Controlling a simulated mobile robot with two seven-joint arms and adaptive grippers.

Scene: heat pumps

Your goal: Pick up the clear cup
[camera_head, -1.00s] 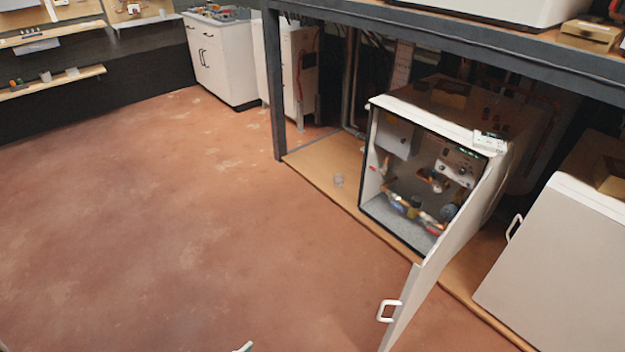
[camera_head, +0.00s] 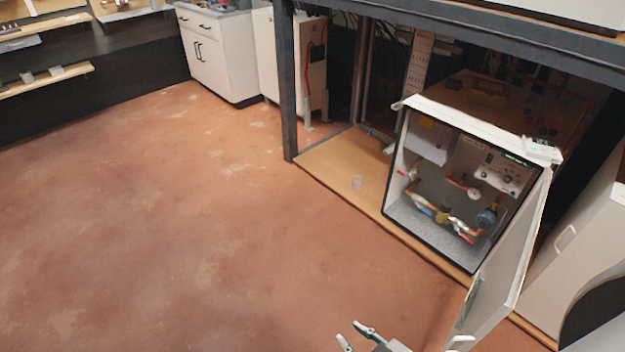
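My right gripper (camera_head: 353,334) shows at the bottom edge, over the floor and well short of the cup. Its two fingers are apart with nothing between them. My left gripper is not in view.
The open heat pump cabinet (camera_head: 431,150) has its white door (camera_head: 508,262) swung out toward me, right of my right gripper. A dark post (camera_head: 287,85) rises at the platform's left end. The red floor (camera_head: 190,220) in front is clear.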

